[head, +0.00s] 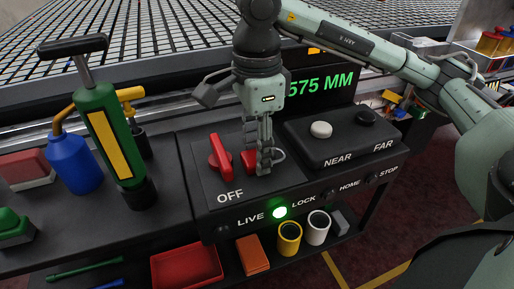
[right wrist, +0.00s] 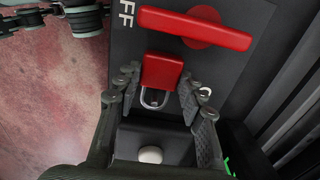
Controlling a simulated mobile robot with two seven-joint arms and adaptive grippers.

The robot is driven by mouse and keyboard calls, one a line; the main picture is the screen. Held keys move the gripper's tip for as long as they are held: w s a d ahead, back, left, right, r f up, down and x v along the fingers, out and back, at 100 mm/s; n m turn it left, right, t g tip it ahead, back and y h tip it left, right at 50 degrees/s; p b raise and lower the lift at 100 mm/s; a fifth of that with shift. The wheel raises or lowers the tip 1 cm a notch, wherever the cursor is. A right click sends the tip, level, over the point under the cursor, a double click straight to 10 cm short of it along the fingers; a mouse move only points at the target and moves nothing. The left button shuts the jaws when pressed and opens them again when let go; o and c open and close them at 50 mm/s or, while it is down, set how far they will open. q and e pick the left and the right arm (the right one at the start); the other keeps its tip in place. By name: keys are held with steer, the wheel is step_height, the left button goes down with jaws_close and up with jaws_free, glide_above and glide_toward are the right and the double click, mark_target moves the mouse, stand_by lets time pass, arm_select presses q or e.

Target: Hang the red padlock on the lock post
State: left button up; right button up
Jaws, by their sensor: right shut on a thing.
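The red padlock (right wrist: 162,70) shows in the right wrist view between the two fingers of my right gripper (right wrist: 160,98), its metal shackle (right wrist: 155,98) pointing down the picture. In the head view my right gripper (head: 263,168) points down over the switch panel and is shut on the padlock (head: 248,160), which is partly hidden by the fingers. A pale ring (right wrist: 205,92) shows beside one finger; I cannot tell if it is the lock post. Dark linkage at the upper left of the right wrist view looks like my left gripper (right wrist: 55,18); its fingertips are unclear.
The red rotary switch (head: 220,157) stands just left of the padlock, near OFF. The NEAR/FAR box (head: 345,143) is to the right. A green pump (head: 108,140) and blue can (head: 72,160) stand left. A red tray (head: 186,268) and cups lie on the shelf below.

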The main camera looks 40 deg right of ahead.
stand_by(0.4)
steer(key=o, duration=1.3)
steer(key=shift+o, duration=0.2)
step_height(320, 180, up, 12)
steer(key=shift+s, duration=0.1)
